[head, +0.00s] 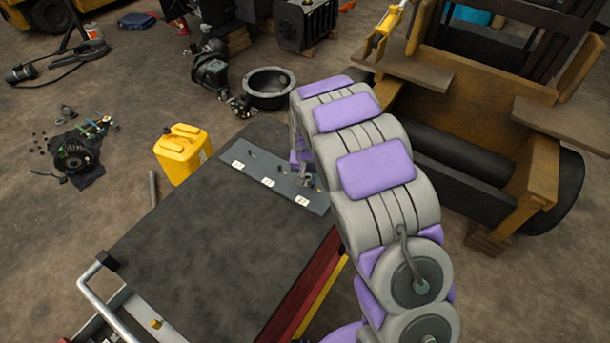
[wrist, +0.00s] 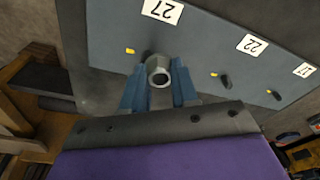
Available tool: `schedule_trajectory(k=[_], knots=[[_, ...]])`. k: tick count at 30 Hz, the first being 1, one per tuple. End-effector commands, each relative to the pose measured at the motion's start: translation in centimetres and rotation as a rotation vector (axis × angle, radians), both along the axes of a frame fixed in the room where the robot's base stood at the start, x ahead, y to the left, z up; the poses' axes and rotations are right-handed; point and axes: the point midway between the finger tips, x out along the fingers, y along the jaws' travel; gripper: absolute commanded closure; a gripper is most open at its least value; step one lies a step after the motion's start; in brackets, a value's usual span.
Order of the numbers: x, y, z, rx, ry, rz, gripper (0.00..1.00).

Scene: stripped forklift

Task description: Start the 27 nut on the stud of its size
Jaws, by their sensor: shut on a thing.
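The grey-blue stud plate (wrist: 200,50) carries a 27 label (wrist: 162,11), a 22 label (wrist: 252,44) and a third label (wrist: 304,70) too small to read surely. Dark studs stand by the 22 label (wrist: 226,81) and the third label (wrist: 277,95). My gripper (wrist: 158,92) is shut on a grey nut (wrist: 158,72), its hole facing the wrist camera. The nut is in front of the plate below the 27 label. A dark patch shows behind it; the 27 stud is mostly hidden, and I cannot tell whether they touch. In the head view, the plate (head: 260,178) is partly behind my arm.
The plate lies on a dark-topped cart (head: 200,240) with a metal handle (head: 92,285). A yellow jerrycan (head: 183,153) stands beyond the cart's left edge. A round black basin (head: 269,88) lies on the floor behind. The forklift frame (head: 480,110) stands at right.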

Motion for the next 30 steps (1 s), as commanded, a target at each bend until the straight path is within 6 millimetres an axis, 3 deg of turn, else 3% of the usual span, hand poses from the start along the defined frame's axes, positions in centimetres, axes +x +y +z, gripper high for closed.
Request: schedule_trajectory(k=[3,30], knots=[[-0.1,-0.4,-0.6,-0.002,0.008,-0.003,1.00],[-0.1,1.2,-1.9,-0.010,0.005,0.000,1.00]])
